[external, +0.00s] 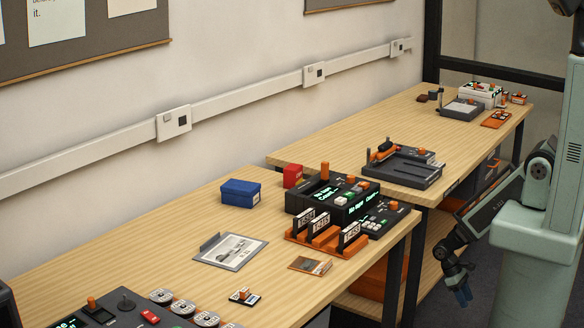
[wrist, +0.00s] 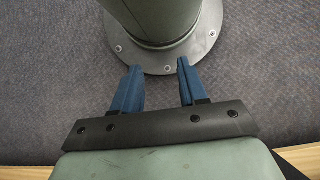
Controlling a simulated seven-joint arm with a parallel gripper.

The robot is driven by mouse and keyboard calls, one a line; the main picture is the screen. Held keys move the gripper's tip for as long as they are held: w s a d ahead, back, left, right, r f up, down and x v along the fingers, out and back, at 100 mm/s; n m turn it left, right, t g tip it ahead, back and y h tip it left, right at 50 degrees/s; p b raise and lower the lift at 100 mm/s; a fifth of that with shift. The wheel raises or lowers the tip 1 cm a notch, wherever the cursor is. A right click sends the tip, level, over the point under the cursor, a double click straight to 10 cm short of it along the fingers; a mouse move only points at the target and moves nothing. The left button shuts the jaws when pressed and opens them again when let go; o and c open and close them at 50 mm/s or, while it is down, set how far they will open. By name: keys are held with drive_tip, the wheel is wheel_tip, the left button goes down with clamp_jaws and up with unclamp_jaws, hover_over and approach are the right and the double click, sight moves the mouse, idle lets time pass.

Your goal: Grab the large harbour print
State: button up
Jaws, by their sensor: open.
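A grey-toned print (external: 231,249), which looks like the large harbour print, lies flat on the near table in the external view. It has a pale border and a dark clip-like strip at its upper left edge; its picture is too small to read clearly. My gripper (external: 462,294) hangs low beside the tables at the right, well away from the print. In the wrist view my gripper (wrist: 158,72) has its two blue fingers apart with nothing between them, above grey carpet. The print is not in the wrist view.
A smaller coloured card (external: 310,265) lies right of the print. An orange rack (external: 322,240) with upright labelled pieces and a black device (external: 330,200) stand behind it. A blue box (external: 240,193) sits at the back. Several discs (external: 183,307) lie in front.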

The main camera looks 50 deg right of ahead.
idle(0.4)
drive_tip(key=shift+c, duration=0.8)
drive_tip(key=shift+w, duration=0.1)
